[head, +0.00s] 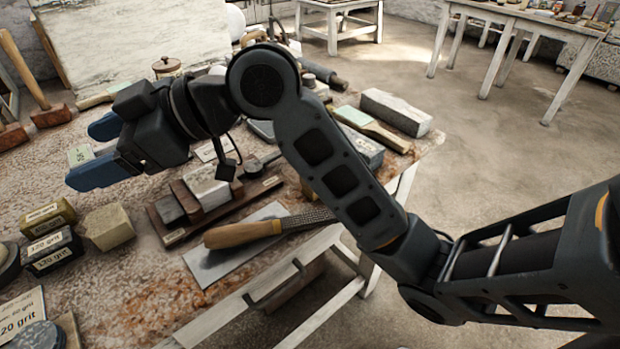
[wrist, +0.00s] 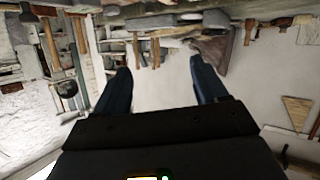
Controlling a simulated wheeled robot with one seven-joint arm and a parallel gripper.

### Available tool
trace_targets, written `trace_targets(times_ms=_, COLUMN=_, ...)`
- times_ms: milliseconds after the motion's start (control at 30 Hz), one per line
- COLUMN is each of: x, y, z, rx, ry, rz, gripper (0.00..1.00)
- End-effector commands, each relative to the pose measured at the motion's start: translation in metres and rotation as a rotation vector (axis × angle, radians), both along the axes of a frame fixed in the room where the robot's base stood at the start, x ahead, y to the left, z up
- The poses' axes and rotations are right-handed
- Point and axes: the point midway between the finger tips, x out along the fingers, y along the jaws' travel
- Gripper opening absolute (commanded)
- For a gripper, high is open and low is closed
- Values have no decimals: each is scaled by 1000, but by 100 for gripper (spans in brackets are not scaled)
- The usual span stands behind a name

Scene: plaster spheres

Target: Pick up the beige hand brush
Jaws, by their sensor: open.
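My gripper (head: 92,150) is above the left part of the workbench in the head view, pointing left. Its two blue fingers are apart, with nothing between them. In the wrist view the open fingers (wrist: 160,72) frame a pale wall, and no bench top shows between them. I cannot pick out the beige hand brush for certain. A tan-handled tool (head: 382,132) with a pale green label lies toward the bench's far right, beyond my arm and well away from my gripper. It may be the brush. My arm hides part of the bench behind it.
On the workbench (head: 150,290) lie a wooden-handled rasp (head: 240,233), grit blocks (head: 52,250), a beige block (head: 108,227) and a grey stone block (head: 396,112). A lidded jar (head: 167,66) stands at the back. Bare bench shows at front centre; the floor to the right is open.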

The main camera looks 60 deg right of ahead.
Motion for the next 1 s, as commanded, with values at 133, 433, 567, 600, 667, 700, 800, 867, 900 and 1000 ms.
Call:
trace_targets(times_ms=133, x=-8, y=-39, z=-21, rx=-257, ry=79, rz=95, gripper=72)
trace_targets(times_ms=433, x=-64, y=-157, z=-72, rx=-747, ry=401, rz=253, gripper=72)
trace_targets(times_ms=567, x=-96, y=-209, z=-83, rx=-894, ry=562, rz=301, gripper=72)
trace_targets(times_ms=600, x=-105, y=-222, z=-84, rx=-926, ry=603, rz=312, gripper=72)
trace_targets(times_ms=667, x=-117, y=-237, z=-86, rx=-963, ry=656, rz=326, gripper=72)
trace_targets(times_ms=700, x=-122, y=-245, z=-86, rx=-982, ry=683, rz=331, gripper=72)
trace_targets(times_ms=800, x=-133, y=-257, z=-87, rx=-1009, ry=730, rz=346, gripper=72)
trace_targets(times_ms=867, x=-136, y=-261, z=-90, rx=-1015, ry=742, rz=349, gripper=72)
trace_targets(times_ms=900, x=-137, y=-262, z=-93, rx=-1016, ry=745, rz=350, gripper=72)
trace_targets(times_ms=1000, x=-137, y=-262, z=-104, rx=-1016, ry=746, rz=351, gripper=72)
